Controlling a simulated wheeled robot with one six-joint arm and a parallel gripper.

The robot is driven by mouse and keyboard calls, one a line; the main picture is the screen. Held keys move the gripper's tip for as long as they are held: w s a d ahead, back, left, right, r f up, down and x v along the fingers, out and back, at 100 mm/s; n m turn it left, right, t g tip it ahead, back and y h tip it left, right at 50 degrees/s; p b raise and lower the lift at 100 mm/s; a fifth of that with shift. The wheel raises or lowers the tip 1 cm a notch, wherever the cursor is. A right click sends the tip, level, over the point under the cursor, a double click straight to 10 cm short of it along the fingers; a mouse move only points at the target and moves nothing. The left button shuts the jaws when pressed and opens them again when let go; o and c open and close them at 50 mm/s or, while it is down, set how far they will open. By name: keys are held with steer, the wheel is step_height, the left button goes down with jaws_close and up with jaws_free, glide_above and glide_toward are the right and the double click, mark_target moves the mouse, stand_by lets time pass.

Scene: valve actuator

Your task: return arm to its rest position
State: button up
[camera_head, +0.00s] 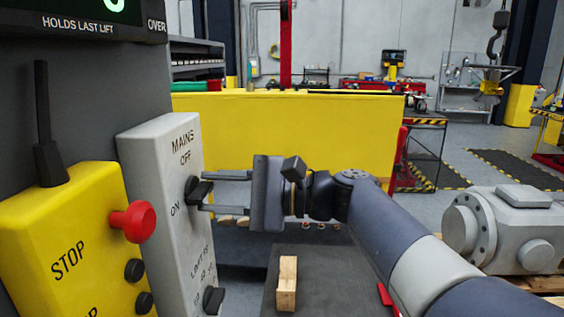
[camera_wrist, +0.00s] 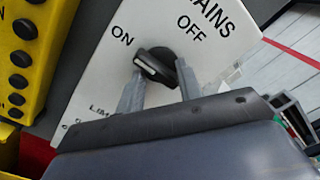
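My gripper (camera_head: 222,193) points left at the grey mains switch box (camera_head: 158,165) in the head view. Its two fingers are apart, one above the other, with the tips close to the black rotary knob (camera_head: 197,190). In the wrist view the fingers (camera_wrist: 158,92) stand either side of the lower part of the knob (camera_wrist: 155,67), with a gap between them. I cannot tell whether either finger touches it. The knob's white mark points toward ON. My arm reaches in from the lower right.
A yellow STOP pendant (camera_head: 65,255) with a red button (camera_head: 134,221) stands left of the box. A yellow barrier (camera_head: 290,130) is behind my arm. A wooden block (camera_head: 287,284) sits on a dark surface below. A grey valve body (camera_head: 505,228) lies at right.

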steer(key=shift+r+m+p, duration=0.2)
steer(key=shift+m+p, duration=0.85)
steer(key=shift+m, duration=0.05)
steer(key=shift+f+m+p, duration=0.15)
steer(key=shift+m+p, duration=0.25)
steer(key=shift+m, duration=0.1)
